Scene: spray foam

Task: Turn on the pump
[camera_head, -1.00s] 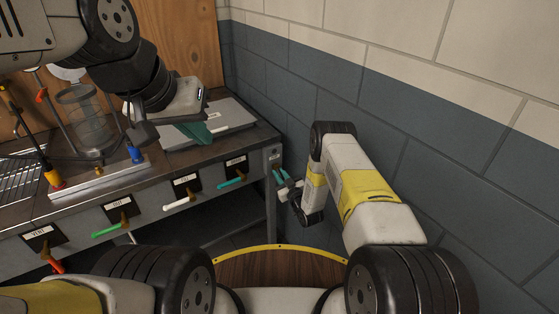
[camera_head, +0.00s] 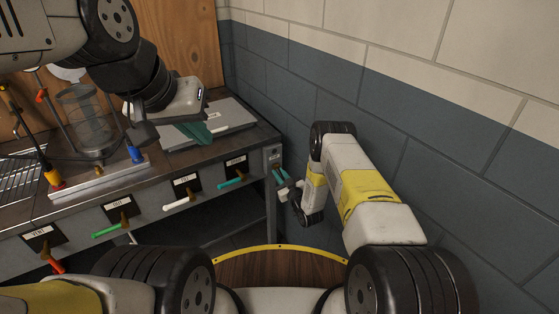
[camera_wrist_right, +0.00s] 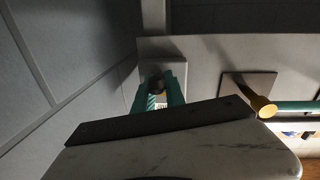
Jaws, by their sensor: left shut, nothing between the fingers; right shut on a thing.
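A small dark part (camera_wrist_right: 157,88) sits at the right end of the bench front, under a small label (camera_head: 274,155) too small to read; I take it to be the pump switch. My right gripper (camera_wrist_right: 158,98) is shut on it, its teal fingers on either side. In the head view the right gripper (camera_head: 279,177) is at the bench's right front corner, and its fingers hide most of the part. My left gripper (camera_head: 201,132) is shut and empty over the grey flat plate (camera_head: 236,116) on the bench top.
The bench front carries levers with red (camera_head: 57,267), green (camera_head: 105,230), white (camera_head: 176,203) and teal (camera_head: 230,182) handles. A glass vessel (camera_head: 86,115) stands on the bench at left. A block wall (camera_head: 420,120) rises close on the right.

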